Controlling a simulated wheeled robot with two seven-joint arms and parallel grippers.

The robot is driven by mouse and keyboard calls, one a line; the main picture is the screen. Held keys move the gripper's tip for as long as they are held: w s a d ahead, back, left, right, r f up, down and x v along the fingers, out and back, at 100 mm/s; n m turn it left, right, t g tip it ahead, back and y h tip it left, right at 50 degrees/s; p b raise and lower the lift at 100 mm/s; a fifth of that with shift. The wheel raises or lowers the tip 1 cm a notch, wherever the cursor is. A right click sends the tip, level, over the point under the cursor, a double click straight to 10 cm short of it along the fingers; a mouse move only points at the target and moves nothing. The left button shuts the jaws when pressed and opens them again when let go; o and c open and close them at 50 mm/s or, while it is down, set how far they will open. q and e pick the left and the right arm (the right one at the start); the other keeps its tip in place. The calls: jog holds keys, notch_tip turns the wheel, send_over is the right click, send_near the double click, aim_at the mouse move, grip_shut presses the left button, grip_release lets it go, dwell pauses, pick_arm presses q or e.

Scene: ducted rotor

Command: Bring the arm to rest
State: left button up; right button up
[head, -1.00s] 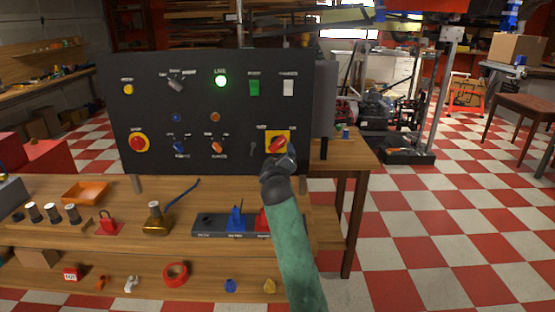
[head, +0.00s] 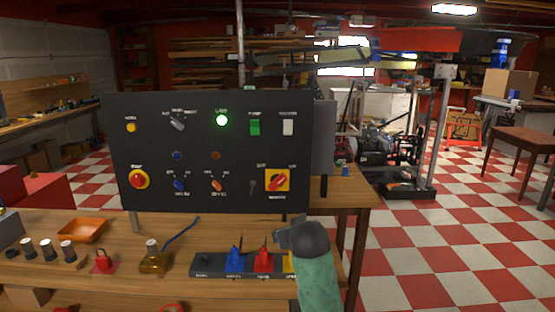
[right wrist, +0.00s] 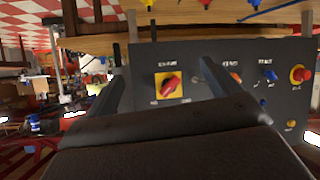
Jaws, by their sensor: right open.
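My right gripper (head: 284,238) is low in front of the black control panel (head: 225,150), below and apart from the red rotary switch (head: 277,181) on its yellow plate. In the right wrist view the panel appears upside down. There the two fingers of my right gripper (right wrist: 162,68) are spread wide with nothing between them, and the red switch (right wrist: 171,84) shows beyond the gap. A green lamp (head: 222,120) glows on the panel. My left gripper is not in view.
The wooden bench (head: 210,233) holds an orange tray (head: 82,230), a red padlock (head: 103,263), a brown bottle (head: 153,260) and a dark rack (head: 211,264) with coloured pieces, close to my right arm. The checkered floor (head: 450,245) at right is open.

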jog(key=s+d+f+g, duration=0.3)
jog(key=s+f, duration=0.8)
jog(key=s, duration=0.5)
jog(key=s+d+f+g+p, duration=0.1)
jog(key=s+d+f+g, duration=0.2)
jog(key=s+f, duration=0.8)
jog(key=s+d+f+g, duration=0.3)
jog(key=s+f, duration=0.8)
jog(key=s, duration=0.9)
jog(key=shift+s+f+m+g, duration=0.3)
jog(key=shift+f+g, duration=0.1)
jog(key=shift+g, duration=0.1)
jog(key=shift+d, duration=0.1)
jog(key=shift+c, duration=0.2)
